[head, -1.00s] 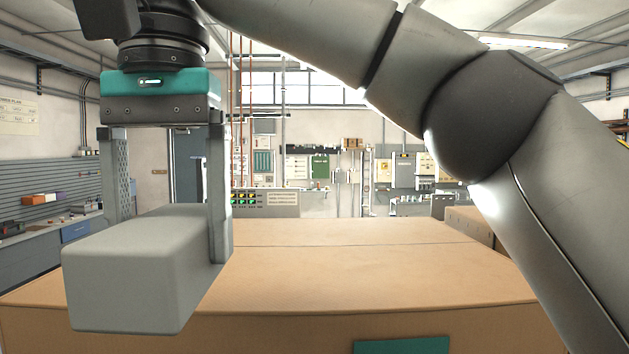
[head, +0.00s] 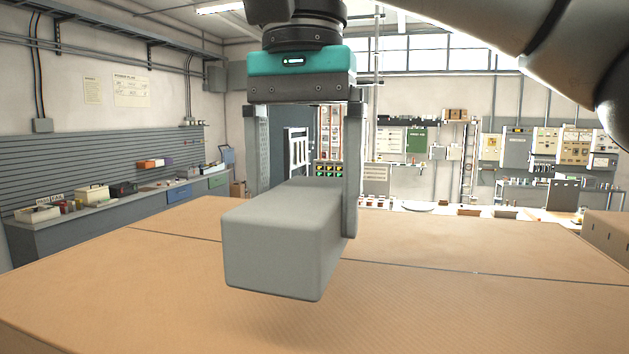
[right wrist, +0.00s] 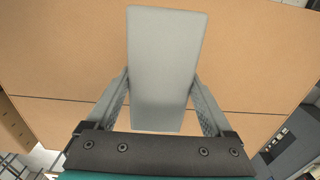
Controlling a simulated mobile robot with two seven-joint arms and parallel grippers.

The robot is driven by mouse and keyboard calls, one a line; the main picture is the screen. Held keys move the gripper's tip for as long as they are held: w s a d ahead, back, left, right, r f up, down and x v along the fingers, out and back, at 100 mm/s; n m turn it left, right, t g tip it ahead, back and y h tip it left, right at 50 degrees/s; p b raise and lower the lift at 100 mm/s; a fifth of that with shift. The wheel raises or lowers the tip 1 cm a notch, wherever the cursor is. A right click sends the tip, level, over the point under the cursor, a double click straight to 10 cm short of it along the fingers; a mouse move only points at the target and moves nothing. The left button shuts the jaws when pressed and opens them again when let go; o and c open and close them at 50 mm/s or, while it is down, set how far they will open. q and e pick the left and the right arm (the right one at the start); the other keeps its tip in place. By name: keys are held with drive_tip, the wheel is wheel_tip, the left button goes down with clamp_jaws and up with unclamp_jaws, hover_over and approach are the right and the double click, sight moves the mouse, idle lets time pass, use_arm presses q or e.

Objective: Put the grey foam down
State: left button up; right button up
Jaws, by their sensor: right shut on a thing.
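The grey foam (head: 275,245) is a long block with rounded edges, held level in the head view. My right gripper (head: 303,212) is shut on it, with one finger along each long side. The foam appears to hang above a large brown cardboard surface (head: 450,310), with a faint shadow under it; the exact gap is hard to tell. In the right wrist view the foam (right wrist: 165,70) lies between the two fingers (right wrist: 160,95) over the same cardboard (right wrist: 60,50), which a straight dark seam crosses. My left gripper is not in view.
The cardboard top is bare around the foam. Another cardboard box (head: 608,232) stands at the right edge. A workbench (head: 110,222) with small boxes and tools runs along the left wall. Electrical panels (head: 515,150) hang on the back wall.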

sight(305, 192)
drive_tip(key=shift+d+f, duration=0.1)
drive_tip(key=shift+f, duration=2.65)
drive_tip(key=shift+f+b, duration=0.3)
drive_tip(key=shift+f, duration=0.3)
drive_tip(key=o, duration=1)
drive_tip(key=shift+o, duration=0.2)
wheel_tip(305, 192, up, 12)
drive_tip(key=shift+f+p, duration=0.2)
drive_tip(key=shift+p, duration=0.1)
drive_tip(key=shift+r, duration=0.15)
